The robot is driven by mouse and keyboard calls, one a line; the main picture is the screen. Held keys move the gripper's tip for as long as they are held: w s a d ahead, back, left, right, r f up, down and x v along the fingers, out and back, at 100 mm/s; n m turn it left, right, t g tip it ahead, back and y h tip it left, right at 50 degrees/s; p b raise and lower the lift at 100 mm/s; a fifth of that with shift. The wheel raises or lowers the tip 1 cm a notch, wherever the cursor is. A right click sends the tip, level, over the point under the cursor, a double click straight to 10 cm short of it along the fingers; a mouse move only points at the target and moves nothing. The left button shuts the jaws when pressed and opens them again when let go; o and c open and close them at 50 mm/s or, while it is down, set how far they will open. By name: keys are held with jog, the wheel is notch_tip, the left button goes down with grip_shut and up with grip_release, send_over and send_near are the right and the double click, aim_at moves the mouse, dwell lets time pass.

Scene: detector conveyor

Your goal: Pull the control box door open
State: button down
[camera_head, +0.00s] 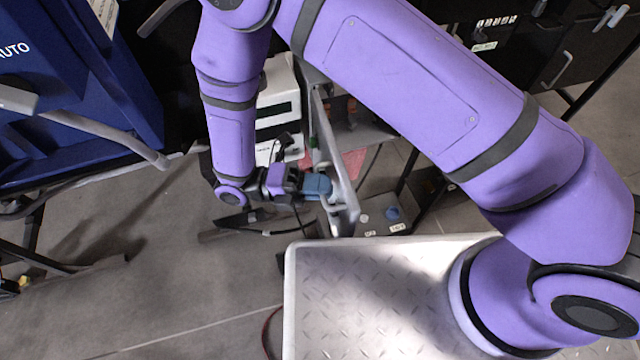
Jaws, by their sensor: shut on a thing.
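The control box door (336,165) is a grey metal panel seen nearly edge-on, right of the picture's middle. It stands swung out from the grey control box (362,132) behind it, so part of the inside shows. My gripper (322,186) has blue fingers and reaches the door from its left side. It is shut on the door's handle (326,201), near the panel's lower end. The fingers hide most of the handle. My purple arm covers the upper part of the box.
A white box-shaped device (277,105) stands just left of the door. A blue machine (75,75) with a grey tube rail is at the left. Dark cabinets (490,40) are at the upper right. Open grey floor (190,270) lies at the lower left.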

jog(key=c, duration=1.2)
grip_release()
jog(key=shift+w, duration=0.1)
jog(key=shift+v, duration=5.35)
